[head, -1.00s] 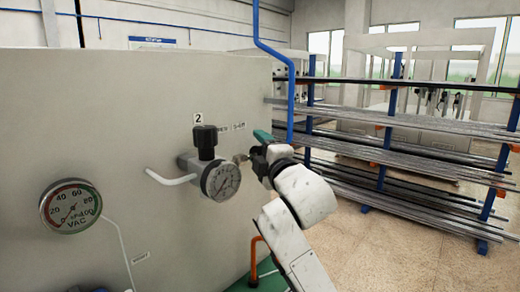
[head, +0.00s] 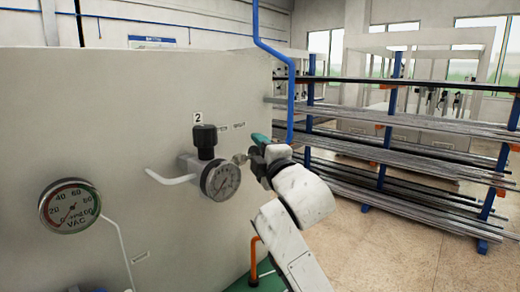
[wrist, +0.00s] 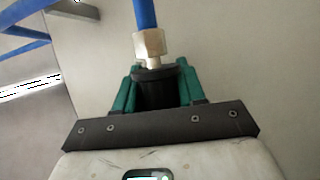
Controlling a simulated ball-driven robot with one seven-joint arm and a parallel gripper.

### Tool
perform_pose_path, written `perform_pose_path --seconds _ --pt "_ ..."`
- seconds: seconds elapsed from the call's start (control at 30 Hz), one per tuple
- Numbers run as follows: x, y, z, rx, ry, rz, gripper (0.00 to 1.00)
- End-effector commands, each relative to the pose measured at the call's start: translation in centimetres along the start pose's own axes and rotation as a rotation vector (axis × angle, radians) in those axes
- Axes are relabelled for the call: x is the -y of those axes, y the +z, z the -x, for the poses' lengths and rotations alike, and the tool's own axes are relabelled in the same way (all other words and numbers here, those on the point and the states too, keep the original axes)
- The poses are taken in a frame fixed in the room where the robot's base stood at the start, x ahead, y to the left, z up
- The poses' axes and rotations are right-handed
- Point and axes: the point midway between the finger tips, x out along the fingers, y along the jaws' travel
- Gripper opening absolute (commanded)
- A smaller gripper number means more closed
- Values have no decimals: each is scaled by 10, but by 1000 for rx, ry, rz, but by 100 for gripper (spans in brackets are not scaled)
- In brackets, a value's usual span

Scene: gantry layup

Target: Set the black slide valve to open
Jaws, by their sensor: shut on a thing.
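The black slide valve (wrist: 155,93) shows in the wrist view as a dark sleeve below a pale metal nut (wrist: 149,44) and a blue pipe (wrist: 145,14). My gripper (wrist: 156,84) has its green fingers on either side of the sleeve and is shut on it. In the head view my gripper (head: 260,140) is beside the panel, right of the gauge, and I cannot make out the sleeve there. The fingers and wrist hide part of the valve, so its slide position cannot be read.
Just left of my gripper are a regulator with a black knob (head: 205,138) and a round gauge (head: 221,181) on the grey panel (head: 120,120). A vacuum gauge (head: 70,206) is further left. A rack of metal bars (head: 400,150) stands right; floor lies open before it.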

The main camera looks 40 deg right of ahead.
Motion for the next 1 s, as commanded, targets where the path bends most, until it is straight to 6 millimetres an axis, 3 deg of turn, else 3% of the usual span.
perform_pose_path --seconds 0.17,0.43,0.47,0.5,0.67,1.0 --pt "2 -25 10 -3 -5 -4 0" --pt "3 -27 11 -3 -6 -4 0" --pt "3 -27 11 -3 -6 -4 40" --pt "3 -28 11 -3 -6 -4 44" --pt "2 -28 11 -4 -4 -3 60" --pt "2 -27 16 -3 -1 -2 60"
